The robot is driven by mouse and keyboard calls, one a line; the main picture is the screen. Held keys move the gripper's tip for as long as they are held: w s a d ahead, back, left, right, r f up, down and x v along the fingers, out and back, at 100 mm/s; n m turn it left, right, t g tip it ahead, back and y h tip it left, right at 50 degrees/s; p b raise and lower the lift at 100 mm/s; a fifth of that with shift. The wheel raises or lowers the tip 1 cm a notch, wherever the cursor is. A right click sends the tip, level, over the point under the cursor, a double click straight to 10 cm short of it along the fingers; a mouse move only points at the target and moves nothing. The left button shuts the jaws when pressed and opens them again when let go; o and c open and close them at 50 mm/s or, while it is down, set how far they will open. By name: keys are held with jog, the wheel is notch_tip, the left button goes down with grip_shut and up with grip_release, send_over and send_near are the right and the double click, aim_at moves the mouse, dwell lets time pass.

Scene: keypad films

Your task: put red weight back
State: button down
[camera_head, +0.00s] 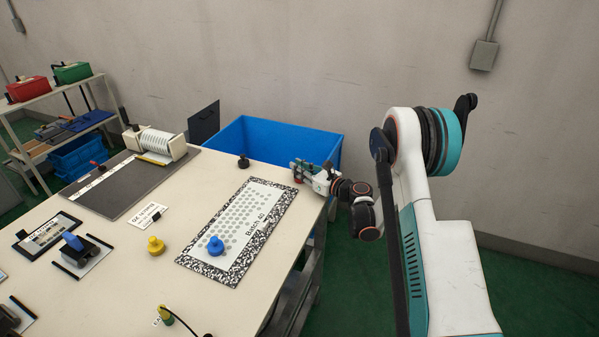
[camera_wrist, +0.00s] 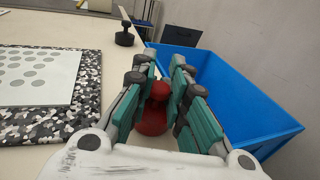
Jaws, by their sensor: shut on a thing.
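The red weight (camera_wrist: 153,118) has a round knob on a wider base. In the wrist view it sits between the teal-padded fingers of my gripper (camera_wrist: 161,78), which is shut on it. In the head view my gripper (camera_head: 305,173) is at the table's back right edge, right of the patterned sheet. The fingers hide part of the weight, and I cannot tell whether its base touches the table. A blue weight (camera_head: 215,246) stands on the sheet (camera_head: 262,232), and a yellow weight (camera_head: 156,246) stands left of it.
A big blue bin (camera_head: 285,138) stands behind the table edge, close to my gripper. A black knobbed weight (camera_head: 243,161) stands near the back edge. A grey board with a roller (camera_head: 160,143) is at the left. Bare tabletop (camera_head: 120,275) lies in front.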

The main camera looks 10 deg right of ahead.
jog(key=shift+r, duration=0.15)
jog(key=c, duration=1.5)
grip_release()
jog(key=shift+c, duration=0.2)
jog(key=p+v, duration=0.3)
jog(key=v, duration=0.9)
jog(key=shift+a, duration=0.1)
